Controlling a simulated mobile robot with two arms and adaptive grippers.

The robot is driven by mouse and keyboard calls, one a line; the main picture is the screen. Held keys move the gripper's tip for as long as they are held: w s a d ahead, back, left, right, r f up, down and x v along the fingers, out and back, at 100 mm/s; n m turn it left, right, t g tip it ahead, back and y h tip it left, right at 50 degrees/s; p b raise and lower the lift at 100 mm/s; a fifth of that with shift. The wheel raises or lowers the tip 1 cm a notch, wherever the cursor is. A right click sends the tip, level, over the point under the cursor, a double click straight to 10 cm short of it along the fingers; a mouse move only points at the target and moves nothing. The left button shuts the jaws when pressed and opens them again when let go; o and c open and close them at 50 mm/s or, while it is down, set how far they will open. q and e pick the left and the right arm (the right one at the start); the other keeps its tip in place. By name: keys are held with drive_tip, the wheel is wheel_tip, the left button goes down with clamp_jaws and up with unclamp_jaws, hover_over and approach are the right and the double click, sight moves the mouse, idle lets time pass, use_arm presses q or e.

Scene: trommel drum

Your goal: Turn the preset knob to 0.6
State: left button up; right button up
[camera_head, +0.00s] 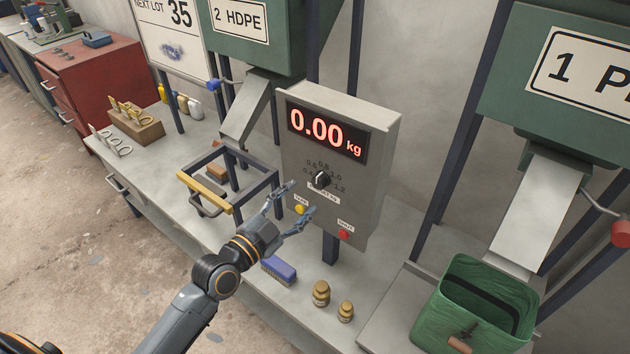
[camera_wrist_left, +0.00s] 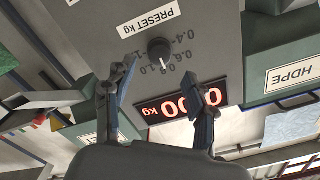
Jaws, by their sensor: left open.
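The preset knob (camera_head: 321,179) is a small black dial with a white pointer line on the grey scale box (camera_head: 378,160), below the red 0.00 kg display (camera_head: 325,134). In the left wrist view, which is upside down, the knob (camera_wrist_left: 159,50) shows beyond the fingertips; its pointer seems to aim near 0.8. The scale around it runs from 0.4 to 1.2. My left gripper (camera_head: 300,198) is open and empty, in front of the box's lower left. It also shows in the left wrist view (camera_wrist_left: 162,76), with no contact on the knob visible. My right gripper is not in view.
A yellow button (camera_head: 300,210) and a red button (camera_head: 344,234) sit below the knob. A yellow-fronted frame (camera_head: 208,192) stands left of the box. A green bin (camera_head: 455,320) stands at right.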

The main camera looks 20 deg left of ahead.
sight(317, 185)
use_arm(q)
drive_tip(key=p+x, duration=0.1)
drive_tip(key=x, duration=0.5)
drive_tip(key=shift+w, duration=0.2)
drive_tip(key=shift+c, duration=0.2)
drive_tip(key=c, duration=1.1)
